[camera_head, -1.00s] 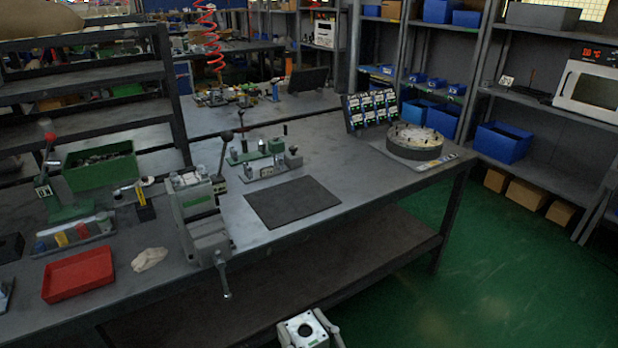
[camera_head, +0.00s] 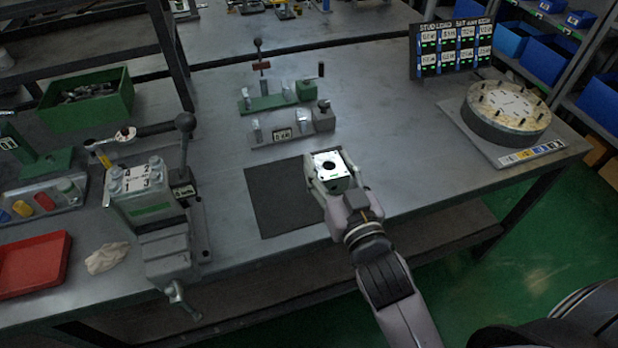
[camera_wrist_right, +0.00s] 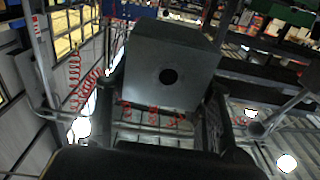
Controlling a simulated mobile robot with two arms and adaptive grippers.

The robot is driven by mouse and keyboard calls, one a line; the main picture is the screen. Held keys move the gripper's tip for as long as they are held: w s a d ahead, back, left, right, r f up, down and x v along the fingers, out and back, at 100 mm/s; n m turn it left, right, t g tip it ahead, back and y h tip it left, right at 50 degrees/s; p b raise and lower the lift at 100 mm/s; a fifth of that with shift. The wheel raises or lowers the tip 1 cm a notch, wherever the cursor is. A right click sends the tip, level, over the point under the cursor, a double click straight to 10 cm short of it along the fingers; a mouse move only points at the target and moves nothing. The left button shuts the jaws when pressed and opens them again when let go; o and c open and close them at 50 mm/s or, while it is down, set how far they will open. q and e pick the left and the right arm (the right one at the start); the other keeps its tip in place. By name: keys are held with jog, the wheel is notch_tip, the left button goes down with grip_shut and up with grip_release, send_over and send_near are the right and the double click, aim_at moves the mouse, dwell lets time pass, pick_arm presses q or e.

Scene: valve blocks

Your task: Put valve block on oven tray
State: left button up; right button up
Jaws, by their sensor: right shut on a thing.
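The valve block (camera_head: 325,158) is a pale cube with a round dark hole in its top face. My right gripper (camera_head: 331,172) is shut on it, with fingers on either side. In the head view they appear over the right edge of the dark mat (camera_head: 270,200); the exact height above the table is unclear. In the right wrist view the block (camera_wrist_right: 150,60) fills the middle as a grey cube with a dark hole. I cannot pick out an oven tray in the frames now. My left gripper is not in view.
A grey vise-like fixture (camera_head: 165,250) stands left of the mat, with a red tray (camera_head: 35,262) beyond it. Small green (camera_head: 275,101) and grey fixtures stand behind the mat. A round drum (camera_head: 505,115) and a label board (camera_head: 452,50) stand at the right. The table between is clear.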

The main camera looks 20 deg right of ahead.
jog(key=w+r, duration=0.5)
jog(key=b, duration=0.3)
send_over(314, 205)
notch_tip(314, 205, down, 15)
jog(key=shift+r, duration=0.1)
notch_tip(314, 205, down, 4)
jog(key=shift+f+b, duration=0.1)
jog(key=shift+b, duration=0.3)
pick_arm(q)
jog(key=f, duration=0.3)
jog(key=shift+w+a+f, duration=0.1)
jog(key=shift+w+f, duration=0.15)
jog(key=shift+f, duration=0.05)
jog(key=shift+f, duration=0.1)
pick_arm(e)
jog(key=o, duration=1.1)
jog(key=shift+f, duration=0.2)
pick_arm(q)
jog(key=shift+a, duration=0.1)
pick_arm(e)
jog(key=o, duration=0.5)
jog(key=shift+c, duration=0.2)
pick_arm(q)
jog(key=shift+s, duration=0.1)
pick_arm(e)
jog(key=shift+r, duration=0.1)
